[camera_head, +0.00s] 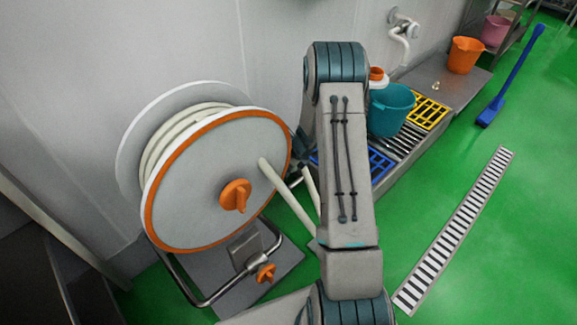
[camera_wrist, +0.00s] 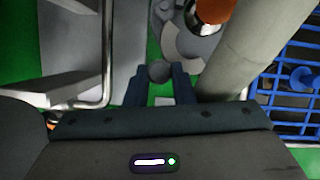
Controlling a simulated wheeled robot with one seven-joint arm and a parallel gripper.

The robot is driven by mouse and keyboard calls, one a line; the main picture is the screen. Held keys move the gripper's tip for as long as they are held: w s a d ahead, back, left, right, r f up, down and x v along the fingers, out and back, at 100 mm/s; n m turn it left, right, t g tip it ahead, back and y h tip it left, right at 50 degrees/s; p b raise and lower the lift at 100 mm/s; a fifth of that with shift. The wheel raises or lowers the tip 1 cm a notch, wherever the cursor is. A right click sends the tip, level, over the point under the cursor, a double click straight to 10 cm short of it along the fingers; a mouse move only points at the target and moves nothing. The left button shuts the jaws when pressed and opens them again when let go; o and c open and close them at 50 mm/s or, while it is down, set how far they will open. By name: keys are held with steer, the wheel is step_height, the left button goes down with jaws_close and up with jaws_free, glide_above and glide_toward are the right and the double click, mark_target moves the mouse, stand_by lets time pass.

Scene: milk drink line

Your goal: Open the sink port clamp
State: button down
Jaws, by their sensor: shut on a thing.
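In the wrist view my gripper (camera_wrist: 160,88) points up the picture, its two dark fingers on either side of a small round grey knob (camera_wrist: 159,71). The fingers are shut on this knob, which looks like the end of the sink port clamp (camera_wrist: 183,42). The clamp is a grey curved piece around a shiny metal port with an orange top (camera_wrist: 215,8). How far the clamp stands open cannot be told. In the head view my arm hides the gripper and the clamp.
A hose reel (camera_head: 205,190) with an orange rim stands left of my arm. Its pale hose (camera_wrist: 250,48) passes close to the gripper's right. A blue grate (camera_wrist: 288,105) lies farther right. A teal bucket (camera_head: 388,112) and yellow grate (camera_head: 428,111) are behind my arm.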

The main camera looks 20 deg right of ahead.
steer(key=c, duration=1.5)
jaws_free()
steer(key=shift+d, duration=0.1)
steer(key=shift+r, duration=0.1)
steer(key=p+v, duration=0.3)
steer(key=v, duration=0.4)
steer(key=shift+s+r, duration=0.1)
steer(key=shift+r, duration=0.05)
